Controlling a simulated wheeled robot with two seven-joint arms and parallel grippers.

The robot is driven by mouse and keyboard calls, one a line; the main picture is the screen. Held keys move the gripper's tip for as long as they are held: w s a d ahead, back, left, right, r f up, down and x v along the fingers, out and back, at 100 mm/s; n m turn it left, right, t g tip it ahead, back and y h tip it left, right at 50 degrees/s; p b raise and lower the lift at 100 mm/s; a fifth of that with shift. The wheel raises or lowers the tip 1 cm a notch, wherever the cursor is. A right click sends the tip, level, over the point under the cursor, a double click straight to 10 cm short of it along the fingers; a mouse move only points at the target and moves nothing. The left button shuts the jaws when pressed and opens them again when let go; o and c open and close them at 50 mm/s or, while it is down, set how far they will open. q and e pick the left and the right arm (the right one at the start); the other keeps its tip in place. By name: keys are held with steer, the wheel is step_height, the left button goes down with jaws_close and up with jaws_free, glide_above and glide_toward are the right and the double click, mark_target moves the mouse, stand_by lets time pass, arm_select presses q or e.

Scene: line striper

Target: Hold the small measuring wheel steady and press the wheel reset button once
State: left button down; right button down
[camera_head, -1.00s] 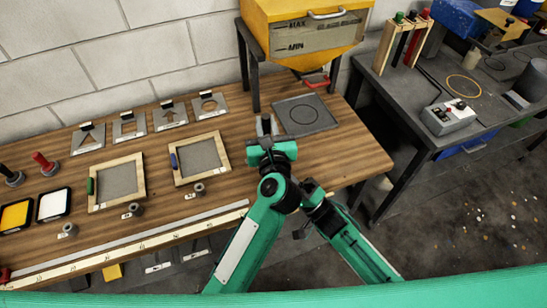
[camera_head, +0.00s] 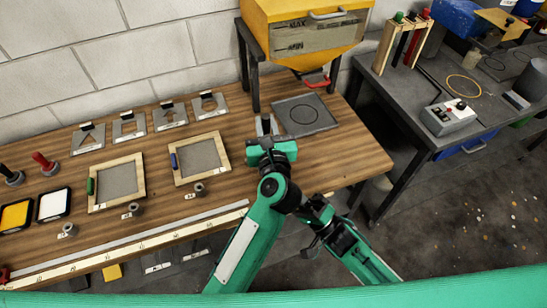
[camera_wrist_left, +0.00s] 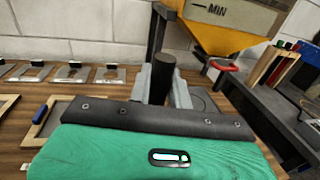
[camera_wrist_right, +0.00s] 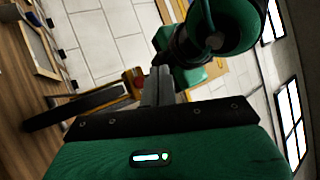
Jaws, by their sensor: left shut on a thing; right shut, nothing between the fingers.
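My left gripper (camera_head: 265,128) is over the front right part of the wooden bench. In the left wrist view its fingers are shut on a black upright cylinder (camera_wrist_left: 163,76), which looks like the measuring wheel's handle. A dark disc (camera_wrist_right: 80,107), seen nearly edge-on in the right wrist view, looks like the wheel. Beside it is a small orange part with a red piece (camera_wrist_right: 135,80), perhaps the housing and reset button; I cannot be sure. My right gripper (camera_wrist_right: 159,75) is shut and empty, its fingertips appearing close to that part. Contact cannot be judged. The head view hides most of the wheel.
A dark square mat with a ring mark (camera_head: 304,115) lies behind my left gripper. A yellow hopper (camera_head: 305,35) on dark legs stands behind it. Framed screens (camera_head: 200,158) and metal stencils (camera_head: 129,126) lie left. A grey side table (camera_head: 478,128) stands right.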

arm_select(q)
steer(key=c, duration=1.2)
jaws_free()
steer(key=shift+s, duration=0.1)
